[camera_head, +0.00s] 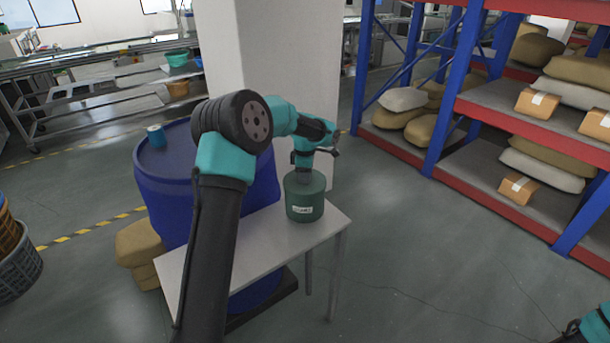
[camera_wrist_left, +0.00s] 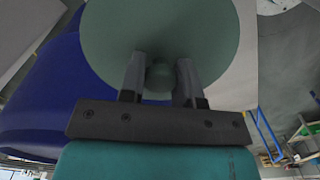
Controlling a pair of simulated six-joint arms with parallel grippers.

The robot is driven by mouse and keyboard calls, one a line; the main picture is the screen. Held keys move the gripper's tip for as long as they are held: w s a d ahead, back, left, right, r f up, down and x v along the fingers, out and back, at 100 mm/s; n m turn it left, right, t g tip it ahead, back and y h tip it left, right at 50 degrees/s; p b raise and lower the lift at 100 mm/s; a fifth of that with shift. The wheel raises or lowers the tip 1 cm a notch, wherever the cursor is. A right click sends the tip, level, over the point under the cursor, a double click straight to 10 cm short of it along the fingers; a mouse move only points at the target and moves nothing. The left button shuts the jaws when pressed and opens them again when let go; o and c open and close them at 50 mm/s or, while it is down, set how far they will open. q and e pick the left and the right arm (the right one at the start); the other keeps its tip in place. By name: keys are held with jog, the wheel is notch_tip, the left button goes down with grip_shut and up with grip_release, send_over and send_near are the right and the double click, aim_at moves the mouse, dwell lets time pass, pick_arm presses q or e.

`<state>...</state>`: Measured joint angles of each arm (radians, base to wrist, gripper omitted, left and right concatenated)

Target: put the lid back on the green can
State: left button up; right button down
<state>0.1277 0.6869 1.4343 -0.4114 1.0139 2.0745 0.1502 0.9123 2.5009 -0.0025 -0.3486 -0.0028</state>
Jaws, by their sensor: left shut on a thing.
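The green can (camera_head: 305,208) stands upright on the small table, with a pale label on its front. Its green lid (camera_head: 304,182) is at the can's top; the lid fills the upper middle of the left wrist view (camera_wrist_left: 160,30). My left gripper (camera_head: 304,174) comes down from above and is shut on the lid's round knob (camera_wrist_left: 160,78), with a finger on each side in the left wrist view (camera_wrist_left: 160,80). The lid looks level and lined up with the can. I cannot tell whether it is fully seated on the rim.
The small pale table (camera_head: 258,238) has bare room left of the can. A pale pillar (camera_head: 280,60) rises behind. Shelves with sacks and boxes stand at the right.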

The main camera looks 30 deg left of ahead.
pick_arm(q)
jog(key=o, duration=1.5)
jog(key=shift+r, duration=3.5)
grip_shut()
jog(key=shift+f, duration=2.3)
jog(key=shift+r, duration=0.15)
jog(key=shift+r, duration=3.4)
